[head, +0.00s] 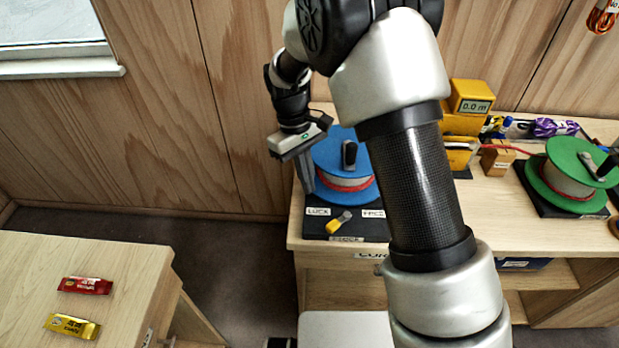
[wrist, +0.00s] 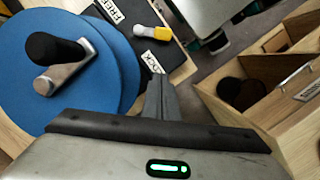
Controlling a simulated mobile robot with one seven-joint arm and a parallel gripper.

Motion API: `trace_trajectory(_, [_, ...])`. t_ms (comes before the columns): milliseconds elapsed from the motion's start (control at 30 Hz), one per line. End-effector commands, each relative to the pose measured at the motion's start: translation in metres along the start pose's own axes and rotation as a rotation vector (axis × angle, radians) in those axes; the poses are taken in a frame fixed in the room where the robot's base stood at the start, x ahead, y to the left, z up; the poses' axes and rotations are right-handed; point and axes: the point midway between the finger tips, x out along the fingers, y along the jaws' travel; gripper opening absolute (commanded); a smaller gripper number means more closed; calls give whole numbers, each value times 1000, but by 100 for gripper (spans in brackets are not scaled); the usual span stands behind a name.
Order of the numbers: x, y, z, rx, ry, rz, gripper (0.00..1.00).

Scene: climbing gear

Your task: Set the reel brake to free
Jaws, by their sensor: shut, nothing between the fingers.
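The blue reel (head: 330,151) with pale line and a black crank stands on a dark base plate (head: 376,232). The brake lever (head: 335,226), yellow at one end and grey-white at the other, lies on the plate's front part, its yellow end nearer the LOCK label (head: 318,211) than the FREE label (head: 373,213). My gripper (head: 308,188) is shut and empty, pointing down at the reel's left side, behind and left of the lever. In the wrist view, the fingertips (wrist: 160,78) show near the LOCK label (wrist: 157,61), apart from the yellow lever end (wrist: 163,33).
A yellow meter (head: 470,98) stands right of my arm, with a green reel (head: 560,170) farther right on the bench. A lower table (head: 90,265) at left holds red and yellow packets. Floor shows between table and bench.

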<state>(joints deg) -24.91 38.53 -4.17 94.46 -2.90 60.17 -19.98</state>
Motion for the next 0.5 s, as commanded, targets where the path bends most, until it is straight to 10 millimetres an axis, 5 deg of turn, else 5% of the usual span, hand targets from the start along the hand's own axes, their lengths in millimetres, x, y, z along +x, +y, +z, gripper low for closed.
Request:
trace_trajectory(267, [62,0,2,-1,-6,-1,0])
trace_trajectory(500, [70,0,32,1,-2,0,0])
